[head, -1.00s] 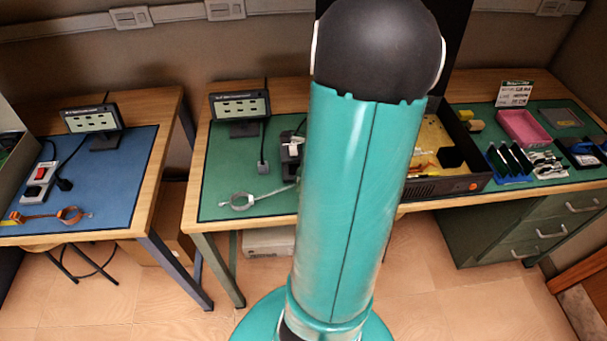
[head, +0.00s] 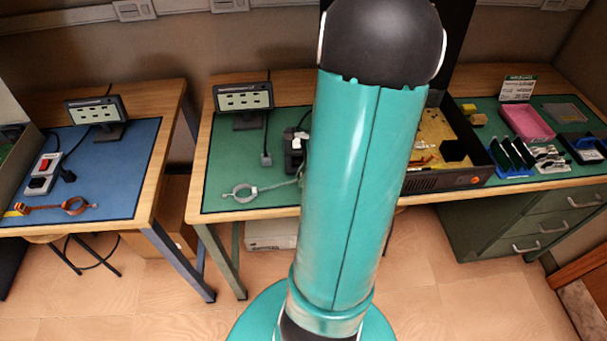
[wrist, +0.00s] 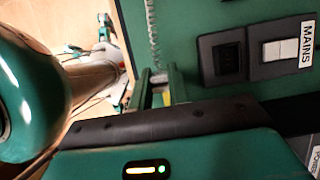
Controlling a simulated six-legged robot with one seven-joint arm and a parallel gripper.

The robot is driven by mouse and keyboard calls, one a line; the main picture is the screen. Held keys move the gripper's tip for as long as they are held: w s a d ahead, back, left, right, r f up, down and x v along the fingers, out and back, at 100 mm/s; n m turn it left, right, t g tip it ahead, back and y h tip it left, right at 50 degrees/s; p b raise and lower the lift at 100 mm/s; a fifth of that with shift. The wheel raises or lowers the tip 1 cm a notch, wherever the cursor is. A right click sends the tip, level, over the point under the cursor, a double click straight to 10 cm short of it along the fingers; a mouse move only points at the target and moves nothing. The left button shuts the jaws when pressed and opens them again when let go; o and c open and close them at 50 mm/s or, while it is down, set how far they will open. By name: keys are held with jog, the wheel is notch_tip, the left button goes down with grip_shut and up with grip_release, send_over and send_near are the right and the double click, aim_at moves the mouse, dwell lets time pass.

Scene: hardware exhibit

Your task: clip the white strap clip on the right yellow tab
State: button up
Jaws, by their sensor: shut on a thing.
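The white strap (head: 243,192) lies as a loop on the green mat of the middle table. Its lead runs right until my arm hides it in the head view. In the wrist view, its coiled lead (wrist: 153,35) comes down to my gripper (wrist: 158,88). The fingers are shut on a small whitish piece (wrist: 158,78), apparently the strap clip. A small yellow patch (wrist: 167,98) shows between the fingers, perhaps the right yellow tab; whether the clip touches it I cannot tell. My arm covers this spot in the head view.
A dark mains switch box (wrist: 255,55) stands close right of my gripper in the wrist view. On the left table, an orange strap (head: 75,206) lies by another yellow tab (head: 20,208). An open chassis (head: 440,180) stands right of my arm.

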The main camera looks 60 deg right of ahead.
jog(key=shift+f, duration=1.65)
dwell(1.6)
jog(key=o, duration=0.8)
jog(key=o, duration=0.4)
jog(key=shift+c, duration=0.2)
jog(key=shift+r, duration=0.65)
jog(key=shift+r, duration=3)
